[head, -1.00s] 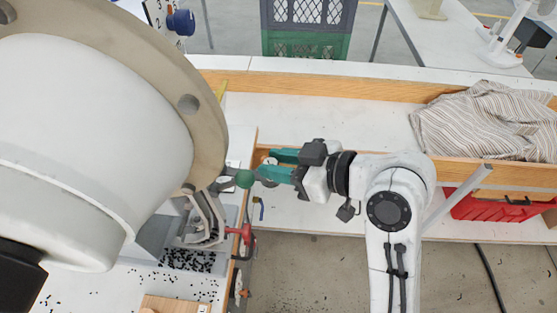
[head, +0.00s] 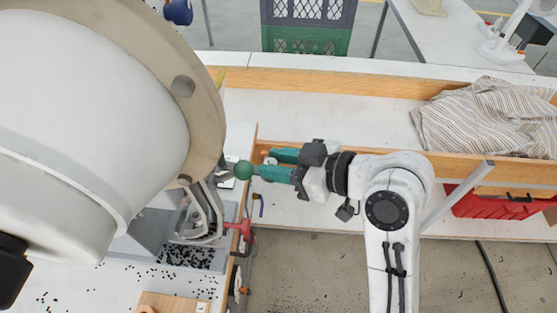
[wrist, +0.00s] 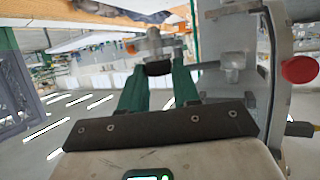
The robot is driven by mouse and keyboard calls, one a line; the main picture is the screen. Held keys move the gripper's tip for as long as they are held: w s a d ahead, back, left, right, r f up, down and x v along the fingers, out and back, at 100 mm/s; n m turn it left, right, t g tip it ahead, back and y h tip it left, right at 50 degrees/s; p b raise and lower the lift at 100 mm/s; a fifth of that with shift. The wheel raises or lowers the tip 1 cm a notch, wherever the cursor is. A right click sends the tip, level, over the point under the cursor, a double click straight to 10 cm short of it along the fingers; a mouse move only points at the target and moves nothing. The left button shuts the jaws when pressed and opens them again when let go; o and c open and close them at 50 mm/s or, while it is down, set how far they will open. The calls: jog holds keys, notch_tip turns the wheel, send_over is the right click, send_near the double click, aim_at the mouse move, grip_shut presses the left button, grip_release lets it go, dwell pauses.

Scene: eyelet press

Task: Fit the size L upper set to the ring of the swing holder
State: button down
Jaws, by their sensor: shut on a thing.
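My gripper (head: 270,163) has two teal fingers and points left in the head view. In the wrist view its fingers (wrist: 160,80) are closed on a dark, short cylindrical piece (wrist: 158,68), which I take for the upper set. A size mark cannot be read. A pale metal part (wrist: 150,42) shows just beyond the piece; whether they touch I cannot tell. The press frame (wrist: 232,65) is at the right of the wrist view. I cannot make out the holder's ring clearly.
A red knob (wrist: 299,69) is beside the press frame. A red clamp (head: 243,228) sits at the bench edge below my gripper. A grey tray (head: 218,258) holds scattered black bits. A striped cloth (head: 480,120) and a red box (head: 500,205) are at the right.

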jog(key=shift+f, duration=0.25)
jog(key=c, duration=0.7)
grip_release()
jog(key=shift+c, duration=0.2)
jog(key=shift+r, duration=0.15)
jog(key=shift+r+p, duration=1.95)
jog(key=shift+r, duration=0.4)
